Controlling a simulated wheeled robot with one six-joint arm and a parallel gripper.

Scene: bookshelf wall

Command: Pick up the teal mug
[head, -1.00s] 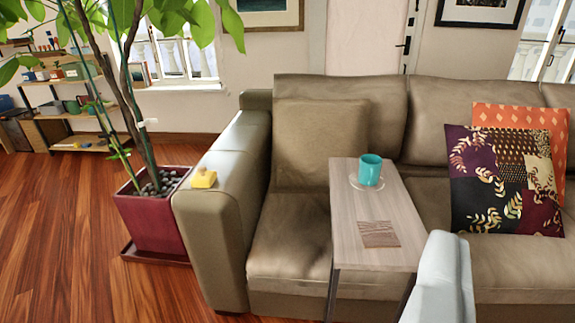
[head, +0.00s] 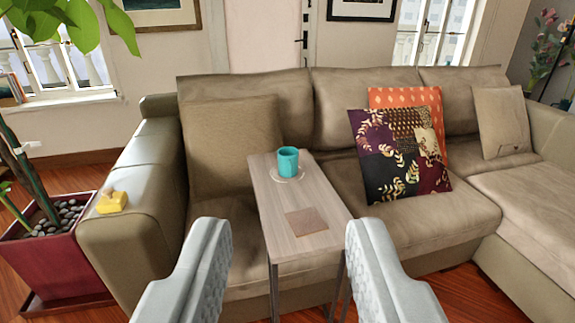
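The teal mug (head: 288,162) stands upright on a small pale saucer (head: 299,178), near the far end of a narrow wooden side table (head: 268,203). Its handle is hard to make out in this view. My gripper (head: 288,240) shows at the bottom of the view with its two grey fingers spread wide. It is open and empty, and the table with the mug shows between and beyond the fingers. The mug is well beyond the fingertips, and nothing hides it.
A flat brown coaster (head: 306,222) lies on the table's near half. A beige sofa (head: 335,115) stands around and behind the table, with patterned cushions (head: 392,160) to the right. A yellow object (head: 112,202) sits on the sofa's left arm. A potted plant (head: 60,262) stands at left.

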